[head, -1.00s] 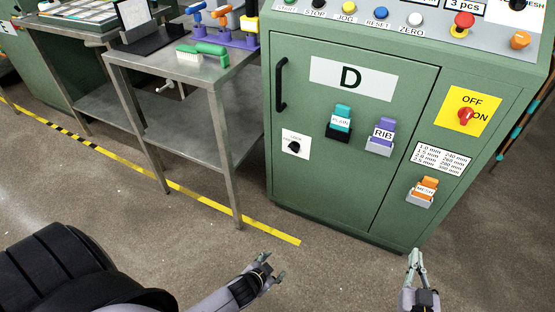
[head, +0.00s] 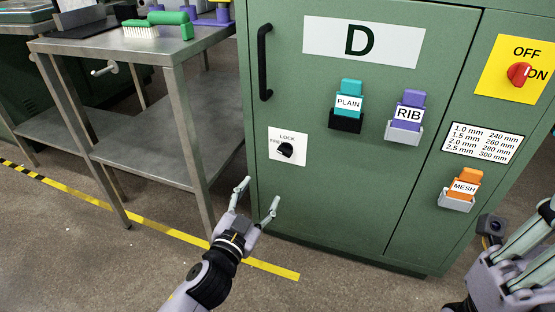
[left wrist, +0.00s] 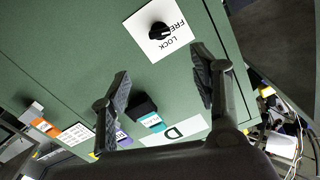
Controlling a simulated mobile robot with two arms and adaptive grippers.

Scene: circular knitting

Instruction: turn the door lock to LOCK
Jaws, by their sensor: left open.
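The door lock is a black knob (head: 285,150) on a white plate (head: 300,158) marked LOCK above and FREE at the left, low on the green cabinet door. The knob's bar seems to point toward FREE; it is small in view. In the left wrist view the knob (left wrist: 158,32) lies beyond the fingertips, unobstructed. My left gripper (head: 258,196) is open and empty, below and left of the plate and apart from it. Its spread fingers also show in the left wrist view (left wrist: 162,80). My right gripper (head: 515,255) is partly cut off at the lower right; its finger opening is unclear.
The door has a black handle (head: 264,62), a PLAIN holder (head: 347,106) and a RIB holder (head: 407,117). A MESH holder (head: 460,189) and a red OFF/ON switch (head: 518,74) are farther right. A metal table (head: 150,50) with a green brush (head: 158,26) stands left.

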